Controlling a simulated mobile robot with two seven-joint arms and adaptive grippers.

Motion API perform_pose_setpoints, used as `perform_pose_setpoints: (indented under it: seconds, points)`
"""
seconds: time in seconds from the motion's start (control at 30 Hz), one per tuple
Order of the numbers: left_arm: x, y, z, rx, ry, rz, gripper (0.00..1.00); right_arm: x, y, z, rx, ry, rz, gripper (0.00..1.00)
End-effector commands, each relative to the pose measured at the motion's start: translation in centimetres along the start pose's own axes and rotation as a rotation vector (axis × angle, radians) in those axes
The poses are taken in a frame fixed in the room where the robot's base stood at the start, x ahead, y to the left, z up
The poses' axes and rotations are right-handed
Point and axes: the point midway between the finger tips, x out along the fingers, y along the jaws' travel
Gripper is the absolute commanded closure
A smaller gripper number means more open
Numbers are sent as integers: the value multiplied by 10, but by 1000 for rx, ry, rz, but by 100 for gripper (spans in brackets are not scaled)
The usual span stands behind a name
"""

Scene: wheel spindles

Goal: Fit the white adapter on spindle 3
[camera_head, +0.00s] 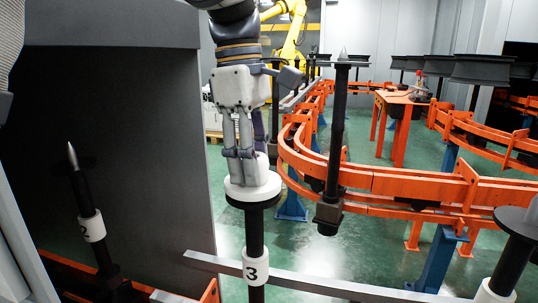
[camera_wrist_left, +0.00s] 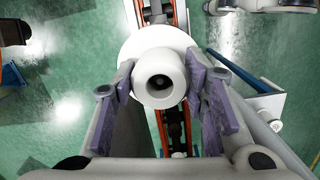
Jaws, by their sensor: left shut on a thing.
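The white adapter (camera_head: 266,192), a flat disc with a round hub, is at the top of spindle 3 (camera_head: 255,235), the black post with a white band marked 3. Its disc appears to touch the black plate there. My left gripper (camera_head: 246,155) points down from above, shut on the hub. In the left wrist view, the purple finger pads of the left gripper (camera_wrist_left: 160,92) are on both sides of the hub of the adapter (camera_wrist_left: 131,52). The hub's hole is dark; I cannot tell how far the spindle is inside. My right gripper is not in view.
Another numbered spindle (camera_head: 92,225) with a pointed tip stands left, beside a large dark panel (camera_head: 130,130). Orange curved rails (camera_head: 390,185) fill the right. Another banded spindle (camera_head: 515,262) is at the right edge.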

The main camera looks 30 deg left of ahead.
Motion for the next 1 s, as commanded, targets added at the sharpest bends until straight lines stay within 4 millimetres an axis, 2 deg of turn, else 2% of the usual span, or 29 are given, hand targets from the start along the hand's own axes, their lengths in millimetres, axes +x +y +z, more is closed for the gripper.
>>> perform_pose_setpoints:
  seconds: [0.4, 0.43, 0.5, 0.53, 0.83, 0.93, 1.0]
  points:
    - [4, 0, 0, 0, 0, 1, 91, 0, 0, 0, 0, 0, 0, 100]
    - [4, 0, 0, 0, 0, 1, 55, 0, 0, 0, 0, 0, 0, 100]
    - [4, 0, 0, 0, 0, 1, 39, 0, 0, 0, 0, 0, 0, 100]
    - [4, 0, 0, 0, 0, 1, 36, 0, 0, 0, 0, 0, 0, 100]
    - [2, 0, 0, 0, 0, 1, 36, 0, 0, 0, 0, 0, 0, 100]
    - [-11, 1, 0, 1, -1, 4, 36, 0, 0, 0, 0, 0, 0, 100]
    - [-29, 1, -1, 2, 0, 7, 36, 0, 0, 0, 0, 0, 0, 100]
